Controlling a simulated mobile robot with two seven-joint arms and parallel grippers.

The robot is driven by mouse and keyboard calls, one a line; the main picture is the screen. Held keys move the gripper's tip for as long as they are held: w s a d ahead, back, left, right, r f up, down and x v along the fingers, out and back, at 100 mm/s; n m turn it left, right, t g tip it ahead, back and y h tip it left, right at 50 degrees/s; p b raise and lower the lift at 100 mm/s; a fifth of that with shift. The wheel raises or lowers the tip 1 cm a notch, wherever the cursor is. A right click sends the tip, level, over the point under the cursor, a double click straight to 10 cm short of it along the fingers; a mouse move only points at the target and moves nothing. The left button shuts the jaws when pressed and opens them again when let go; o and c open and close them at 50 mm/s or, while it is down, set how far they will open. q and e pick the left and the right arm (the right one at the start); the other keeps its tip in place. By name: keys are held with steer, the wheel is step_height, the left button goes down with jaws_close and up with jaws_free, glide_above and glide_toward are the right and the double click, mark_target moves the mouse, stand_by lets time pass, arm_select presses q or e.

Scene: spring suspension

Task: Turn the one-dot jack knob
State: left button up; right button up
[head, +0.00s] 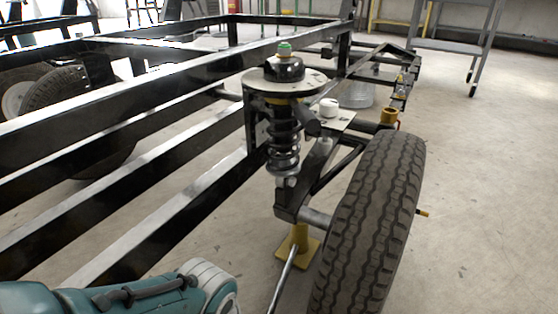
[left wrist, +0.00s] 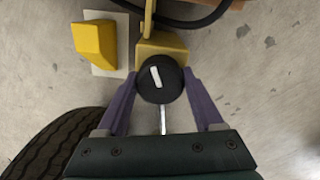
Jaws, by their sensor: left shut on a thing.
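In the left wrist view, a round black knob (left wrist: 155,90) with one white bar-shaped mark sits at the end of a yellow jack part (left wrist: 160,52). My left gripper (left wrist: 160,80) has its purple fingers on either side of the knob and is shut on it. A thin metal rod (left wrist: 163,120) shows below the knob. In the head view, a yellow jack stand (head: 299,246) is under the suspension arm, with a metal rod running down from it. My left gripper and the knob are out of the head view. My right gripper is in neither view.
A large tyre (head: 370,225) stands right of the jack; a tyre (left wrist: 55,145) also shows at lower left in the left wrist view. The coil spring (head: 283,140) and black frame rails (head: 150,90) are above. A yellow block (left wrist: 93,42) lies beside the knob.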

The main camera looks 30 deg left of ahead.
arm_select(q)
steer(key=n, duration=0.6)
steer(key=shift+n, duration=0.3)
steer(key=n, duration=0.6)
steer(key=shift+d, duration=0.1)
steer(key=shift+n, duration=0.5)
steer(key=o, duration=1.4)
steer(key=shift+w, duration=0.1)
step_height(320, 180, up, 10)
steer(key=p, duration=0.9)
steer(key=shift+p, duration=0.35)
